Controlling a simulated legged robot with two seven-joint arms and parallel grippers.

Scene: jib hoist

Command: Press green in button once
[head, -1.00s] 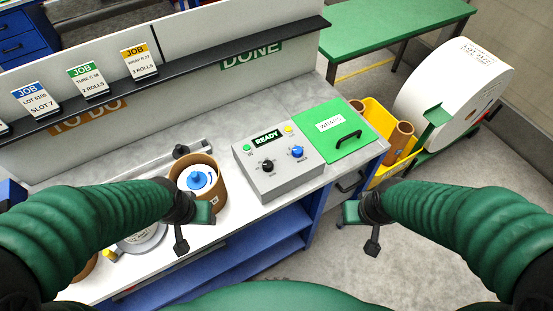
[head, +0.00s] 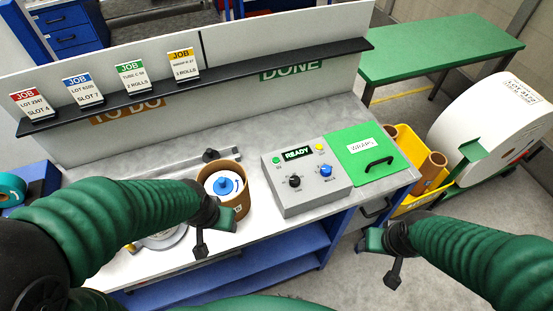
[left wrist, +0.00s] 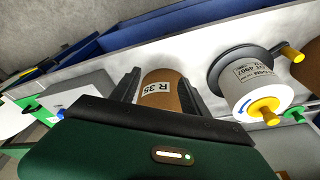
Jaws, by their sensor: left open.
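A small round green button (head: 276,160) is at the upper left of the grey control box (head: 290,205), left of a display reading READY (head: 297,154). Its label is too small to read. My left gripper (head: 214,230) is open in front of a brown tube (head: 238,200), left of the control box and apart from the button. In the left wrist view its two dark fingers (left wrist: 156,84) are apart, with the tube labelled R 35 (left wrist: 160,95) seen between them. My right gripper (head: 380,258) hangs right of the bench's front edge; its jaw state is unclear.
The box also has a yellow button (head: 320,147), a black knob (head: 294,181) and a blue knob (head: 326,171). A shelf with job cards (head: 130,75) runs behind. A yellow bin (head: 410,150) stands right of the bench.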

